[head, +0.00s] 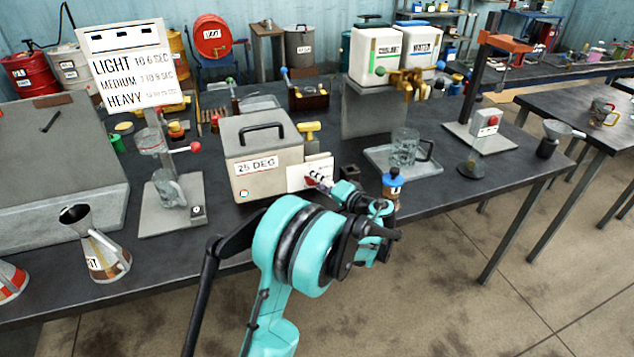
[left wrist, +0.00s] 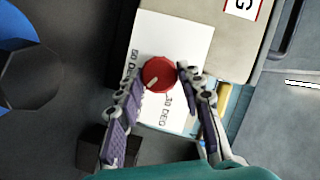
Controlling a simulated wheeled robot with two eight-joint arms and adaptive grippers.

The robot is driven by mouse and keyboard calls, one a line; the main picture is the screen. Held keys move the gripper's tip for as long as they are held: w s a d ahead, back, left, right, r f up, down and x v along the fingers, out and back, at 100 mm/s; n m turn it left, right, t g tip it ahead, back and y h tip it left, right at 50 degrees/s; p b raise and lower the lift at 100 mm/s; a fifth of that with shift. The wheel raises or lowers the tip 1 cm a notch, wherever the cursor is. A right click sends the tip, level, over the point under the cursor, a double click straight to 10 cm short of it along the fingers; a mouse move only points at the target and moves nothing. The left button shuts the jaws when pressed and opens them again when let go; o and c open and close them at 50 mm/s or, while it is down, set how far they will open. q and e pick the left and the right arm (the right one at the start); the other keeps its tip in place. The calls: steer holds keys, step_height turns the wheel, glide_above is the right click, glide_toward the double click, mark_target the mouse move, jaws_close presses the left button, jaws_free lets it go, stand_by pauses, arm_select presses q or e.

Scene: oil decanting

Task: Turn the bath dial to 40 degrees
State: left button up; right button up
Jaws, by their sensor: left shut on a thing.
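The bath (head: 262,129) is a grey-beige box with a black handle and a sign reading 25 DEG (head: 256,164). A white card on its front (left wrist: 148,35) carries the red round dial (left wrist: 163,76). The dial also shows in the head view (head: 309,181), partly covered by my fingers. Markings 50 DEG and 30 DEG show on the card. The dial's pale pointer slants to the lower left in the wrist view, between these markings. My left gripper (head: 321,183) is shut on the dial, one finger on each side (left wrist: 161,79). My right gripper is not in view.
A blue-capped bottle (head: 392,187) stands close to the right of my left gripper. A glass jug (head: 404,148) on a tray is farther right. A stand with glassware (head: 168,188) is left of the bath.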

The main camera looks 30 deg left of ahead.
arm_select(q)
steer(key=o, duration=1.2)
steer(key=shift+c, duration=0.2)
steer(key=v, duration=1.2)
